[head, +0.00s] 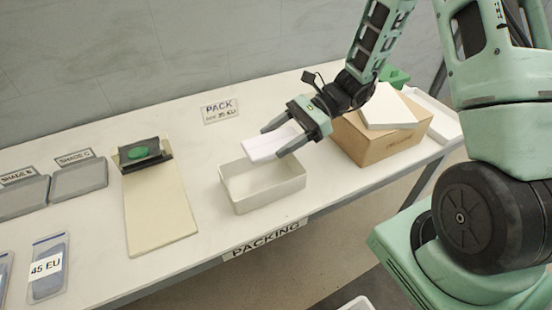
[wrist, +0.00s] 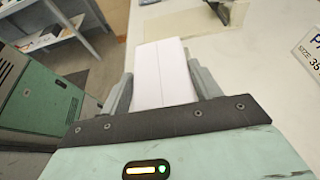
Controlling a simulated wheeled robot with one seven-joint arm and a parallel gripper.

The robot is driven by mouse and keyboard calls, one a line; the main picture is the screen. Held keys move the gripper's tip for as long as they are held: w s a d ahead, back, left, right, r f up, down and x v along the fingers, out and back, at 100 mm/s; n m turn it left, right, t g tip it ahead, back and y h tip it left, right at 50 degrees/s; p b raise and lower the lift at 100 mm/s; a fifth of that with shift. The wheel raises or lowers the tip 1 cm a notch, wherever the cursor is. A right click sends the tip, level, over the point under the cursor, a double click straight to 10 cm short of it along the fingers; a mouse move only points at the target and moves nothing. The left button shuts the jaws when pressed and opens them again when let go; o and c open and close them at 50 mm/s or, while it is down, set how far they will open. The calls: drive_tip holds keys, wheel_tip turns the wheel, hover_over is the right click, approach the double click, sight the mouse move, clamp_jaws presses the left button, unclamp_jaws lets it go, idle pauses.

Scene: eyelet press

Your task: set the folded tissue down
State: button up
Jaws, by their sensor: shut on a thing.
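The folded tissue (head: 271,143) is a flat white piece held between the fingers of my gripper (head: 277,141). In the wrist view the tissue (wrist: 162,75) shows a lengthwise crease, with a grey finger of my gripper (wrist: 163,82) on each side. My gripper is shut on it. In the head view the tissue is in front of the back part of an open white box (head: 262,203) and appears to be above it. The inside of the box that I can see looks empty. The exact height of the tissue over the box cannot be told.
A cardboard box (head: 375,146) with a white stack (head: 387,108) on top stands to the right. A clipboard (head: 160,212) with a green piece lies to the left, beyond it grey shade trays (head: 80,179). A PACK sign (head: 220,110) lies behind. The table (head: 225,255) is clear around the white box.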

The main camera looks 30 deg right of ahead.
drive_tip(key=shift+f, duration=2.4)
drive_tip(key=shift+f+b, duration=0.45)
drive_tip(key=shift+f, duration=0.15)
drive_tip(key=o, duration=0.9)
drive_tip(key=shift+r, duration=0.1)
